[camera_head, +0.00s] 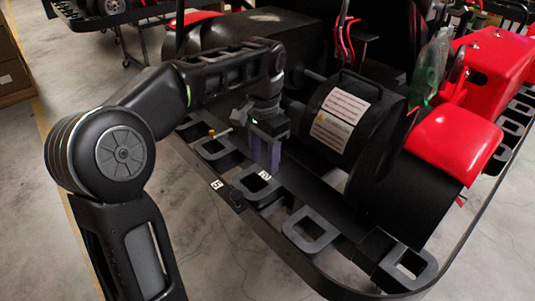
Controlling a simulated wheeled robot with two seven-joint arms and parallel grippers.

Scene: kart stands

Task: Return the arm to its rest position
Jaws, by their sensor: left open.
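My left arm comes in from the left and bends over the kart (355,215). Its left gripper (266,160) points down above the kart's side rail, with its two purplish-grey fingers apart. I see nothing between the fingers. The fingertips are close to a square grey holder (257,188) beside a white label with a 2; whether they touch it I cannot tell. My right gripper is not in view.
More square holders (311,230) line the kart's rail. A yellow-tipped item (212,133) stands by the rail to the left. A black cylinder (340,118) with white labels and red bodywork (453,143) are at right. The floor at lower left is clear.

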